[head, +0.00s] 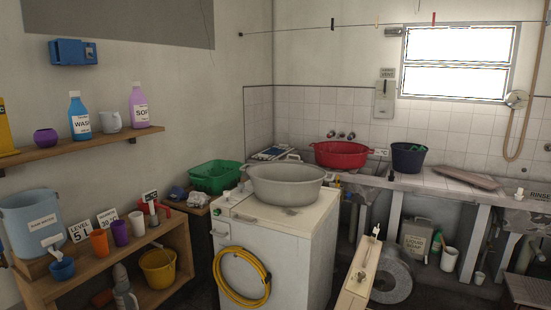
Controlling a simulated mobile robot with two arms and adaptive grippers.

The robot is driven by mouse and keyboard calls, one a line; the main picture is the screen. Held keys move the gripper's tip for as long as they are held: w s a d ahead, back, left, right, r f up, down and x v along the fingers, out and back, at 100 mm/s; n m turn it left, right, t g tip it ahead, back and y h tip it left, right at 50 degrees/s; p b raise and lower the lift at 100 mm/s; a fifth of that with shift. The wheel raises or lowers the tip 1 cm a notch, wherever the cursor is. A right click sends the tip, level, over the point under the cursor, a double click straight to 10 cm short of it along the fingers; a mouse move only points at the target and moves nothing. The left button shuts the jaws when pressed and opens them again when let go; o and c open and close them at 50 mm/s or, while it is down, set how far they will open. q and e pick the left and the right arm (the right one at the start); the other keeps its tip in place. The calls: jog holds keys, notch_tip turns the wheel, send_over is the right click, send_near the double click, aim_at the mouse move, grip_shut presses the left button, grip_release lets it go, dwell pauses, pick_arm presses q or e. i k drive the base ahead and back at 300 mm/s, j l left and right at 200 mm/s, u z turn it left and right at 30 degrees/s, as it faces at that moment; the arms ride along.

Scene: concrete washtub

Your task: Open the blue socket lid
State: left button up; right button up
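The blue socket (70,52) is a small box fixed high on the left wall, above the shelf with the bottles. It has a lighter blue part at its right end. It is small in the view, and I cannot tell how its lid stands. Neither of my grippers is in view, and nothing touches the socket.
Below the socket, a wooden shelf (85,142) holds a blue bottle (79,117) and a purple bottle (139,108). A lower rack (155,245) holds cups. A white machine (270,245) with a grey tub (287,182) stands mid-view. The wall around the socket is clear.

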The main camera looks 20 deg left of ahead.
aim_at(71, 51)
jog(key=i+j+u, duration=0.15)
jog(key=i+u, duration=0.7)
jog(key=i+l+u, duration=0.2)
jog(key=i+u, duration=0.2)
jog(key=i+l+u, duration=0.3)
jog(key=i+u, duration=0.15)
jog(key=i, duration=0.05)
